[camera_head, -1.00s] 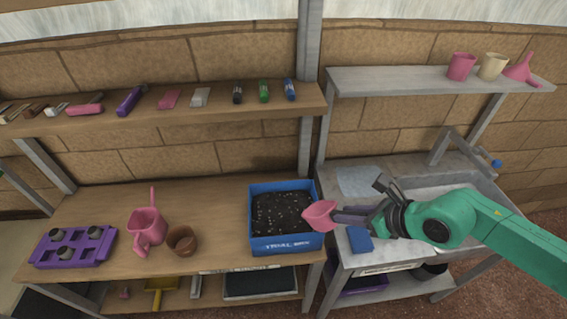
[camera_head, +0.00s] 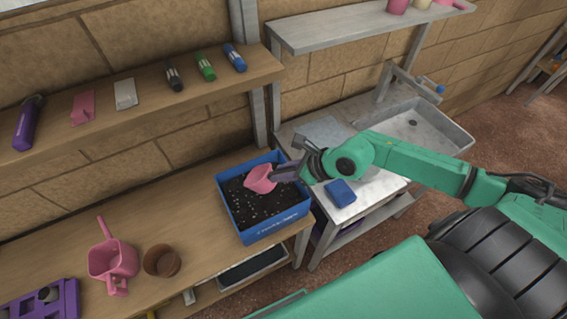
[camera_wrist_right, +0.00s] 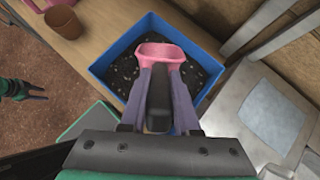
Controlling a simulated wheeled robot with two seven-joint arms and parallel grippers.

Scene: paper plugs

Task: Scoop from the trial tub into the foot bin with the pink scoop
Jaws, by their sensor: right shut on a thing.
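The blue trial tub (camera_head: 272,229) stands on the wooden bench's right end, holding dark speckled soil (camera_head: 238,208). The pink scoop (camera_head: 260,179) is over the soil inside the tub's walls; whether it touches the soil is unclear. My right gripper (camera_head: 287,172) is shut on the scoop's handle, reaching in over the tub's right rim. In the wrist view the scoop (camera_wrist_right: 161,52) sits ahead of the fingers, and the tub's rim (camera_wrist_right: 118,43) surrounds it. My left gripper (camera_wrist_right: 30,93) shows small at the left edge, its jaws unclear. I cannot make out a foot bin.
A pink watering can (camera_head: 113,262) and a brown pot (camera_head: 162,261) stand left of the tub. A blue sponge-like block (camera_head: 340,192) lies on the sink counter to the right. A shelf (camera_head: 150,110) with markers and blocks hangs above the bench.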

